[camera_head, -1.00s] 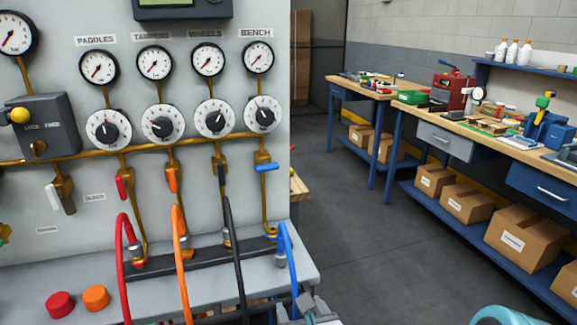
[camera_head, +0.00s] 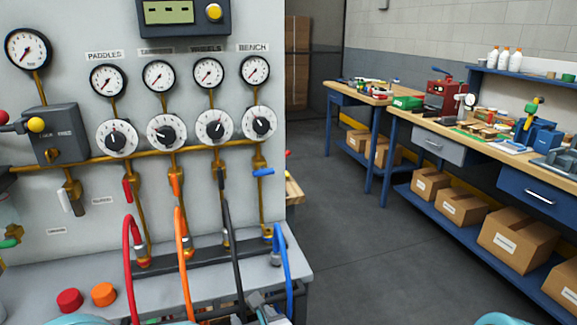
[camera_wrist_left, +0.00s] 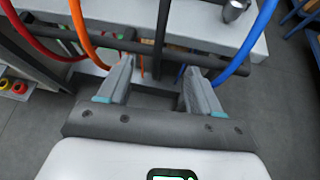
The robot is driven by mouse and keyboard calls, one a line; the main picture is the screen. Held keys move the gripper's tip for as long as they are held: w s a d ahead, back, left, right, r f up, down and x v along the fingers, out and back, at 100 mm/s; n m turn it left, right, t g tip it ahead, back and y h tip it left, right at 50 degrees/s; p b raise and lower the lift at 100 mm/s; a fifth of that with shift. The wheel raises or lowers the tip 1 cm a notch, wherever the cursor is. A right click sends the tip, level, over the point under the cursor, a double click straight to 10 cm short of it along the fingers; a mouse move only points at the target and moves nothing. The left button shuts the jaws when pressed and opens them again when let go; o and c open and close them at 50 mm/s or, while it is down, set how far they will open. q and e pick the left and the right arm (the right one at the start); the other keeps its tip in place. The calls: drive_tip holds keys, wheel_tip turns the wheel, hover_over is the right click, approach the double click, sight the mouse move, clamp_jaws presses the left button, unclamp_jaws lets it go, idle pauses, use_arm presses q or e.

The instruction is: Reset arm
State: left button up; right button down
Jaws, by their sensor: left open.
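My left gripper (camera_head: 264,308) shows only in part at the bottom of the head view, below the panel's front edge. Beyond the fingers there are a red hose (camera_wrist_left: 30,45), an orange hose (camera_wrist_left: 84,38), a black hose (camera_wrist_left: 160,35) and a blue hose (camera_wrist_left: 250,45). The same hoses hang from the gauge panel (camera_head: 85,225) in the head view. My right gripper is not in view.
A workbench (camera_head: 440,128) with tools stands at the right, with cardboard boxes (camera_head: 518,238) below. The grey floor (camera_head: 370,260) between is clear.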

use_arm(q)
drive_tip(key=s+a+f+m+g+h+p, duration=0.1)
drive_tip(key=s+a+f+m+g+p, duration=0.15)
drive_tip(key=a+f+m, duration=0.35)
drive_tip(key=s+a+f+m+g+h+p, duration=0.1)
drive_tip(key=s+a+f+m+g+p, duration=0.2)
drive_tip(key=a+f, duration=0.5)
drive_tip(key=s+d+f+m+g+h, duration=0.1)
drive_tip(key=s+d+f+m+h, duration=0.1)
drive_tip(key=s+m, duration=0.4)
drive_tip(key=s+d+f+m+g+h+p, duration=0.1)
drive_tip(key=s+m, duration=0.5)
drive_tip(key=m, duration=0.7)
drive_tip(key=s+d+f+m+g+h+p, duration=0.1)
drive_tip(key=s+d+f+m+g+h, duration=0.1)
drive_tip(key=s+d+m, duration=0.4)
drive_tip(key=m+g+h, duration=0.1)
drive_tip(key=m+h, duration=0.1)
drive_tip(key=m, duration=0.2)
drive_tip(key=shift+d+f, duration=0.15)
drive_tip(key=shift+f, duration=0.15)
drive_tip(key=shift+s, duration=0.1)
